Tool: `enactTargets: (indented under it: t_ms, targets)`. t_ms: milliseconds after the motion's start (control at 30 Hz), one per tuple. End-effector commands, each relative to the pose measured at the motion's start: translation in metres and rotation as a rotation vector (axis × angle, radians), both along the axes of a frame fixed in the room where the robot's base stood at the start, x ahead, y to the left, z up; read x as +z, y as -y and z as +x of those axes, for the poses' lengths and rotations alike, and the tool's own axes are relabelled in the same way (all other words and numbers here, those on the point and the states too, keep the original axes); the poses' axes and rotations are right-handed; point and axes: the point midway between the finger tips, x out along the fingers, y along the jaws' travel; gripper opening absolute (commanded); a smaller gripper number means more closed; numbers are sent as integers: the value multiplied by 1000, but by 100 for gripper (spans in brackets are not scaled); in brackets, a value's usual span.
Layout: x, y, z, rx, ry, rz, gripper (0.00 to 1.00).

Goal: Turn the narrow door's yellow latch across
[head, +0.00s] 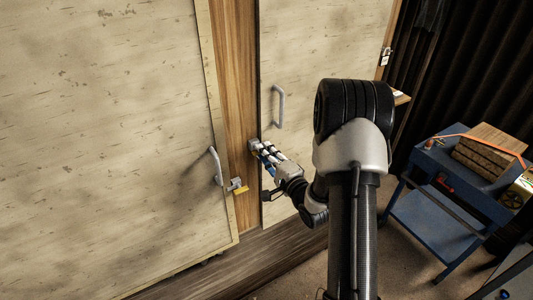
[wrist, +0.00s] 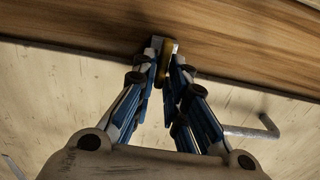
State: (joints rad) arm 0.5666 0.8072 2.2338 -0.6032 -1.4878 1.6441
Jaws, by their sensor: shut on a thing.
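The narrow door (head: 318,55) is the pale panel right of a brown wooden post (head: 234,60) in the head view. My gripper (head: 256,147) is at that door's left edge, by the post. In the wrist view my gripper (wrist: 165,65) is shut on the narrow door's yellow latch (wrist: 166,72). The latch lies between the fingertips, with its grey metal end showing near the wood. In the head view the fingers mostly hide this latch, so its exact angle is hard to tell.
A wide pale door (head: 100,130) at left has a metal handle (head: 216,166) and another yellow latch (head: 238,187). The narrow door's handle (head: 278,106) stands out above my gripper. A blue cart (head: 440,220) with boxes stands at right. A padlock (head: 386,56) hangs at the far right edge.

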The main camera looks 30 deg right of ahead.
Motion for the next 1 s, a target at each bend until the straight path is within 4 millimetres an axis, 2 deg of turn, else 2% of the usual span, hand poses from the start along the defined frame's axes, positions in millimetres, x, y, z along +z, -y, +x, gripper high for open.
enactTargets:
  t_ms: [233,267,467,833,1000]
  targets:
    - [1,1,0,-1,3,-1,0]
    - [1,1,0,-1,3,-1,14]
    - [1,0,0,-1,2,-1,28]
    - [0,1,-3,-1,-1,-1,28]
    - [-1,2,-26,-4,-3,0,28]
